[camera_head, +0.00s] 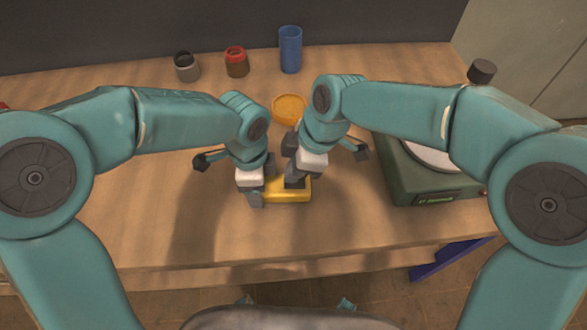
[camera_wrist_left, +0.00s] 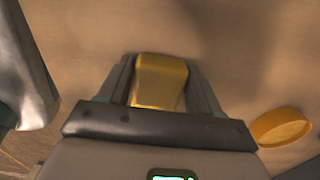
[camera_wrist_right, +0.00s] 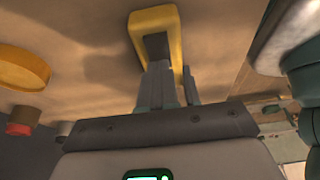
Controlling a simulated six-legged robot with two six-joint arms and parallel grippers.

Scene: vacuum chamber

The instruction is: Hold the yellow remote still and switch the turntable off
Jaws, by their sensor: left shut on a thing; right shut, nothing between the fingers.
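The yellow remote (camera_head: 290,195) lies flat on the wooden table, below the orange dish in the head view. My left gripper (camera_head: 257,197) is shut on its left end; the left wrist view shows the remote (camera_wrist_left: 158,80) between the fingers. My right gripper (camera_head: 293,183) is shut and empty, its tips down over the remote. In the right wrist view the tips cover part of the remote's face (camera_wrist_right: 168,20); I cannot tell whether they touch it. The green turntable (camera_head: 408,178) stands on the right with a lit green display, its pale platter (camera_head: 428,154) partly hidden by my right arm.
The shallow orange dish (camera_head: 290,108) sits just beyond the grippers. A grey jar (camera_head: 187,67), a red-topped jar (camera_head: 236,62) and a blue cylinder (camera_head: 290,50) stand along the back. The table's front left is clear.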

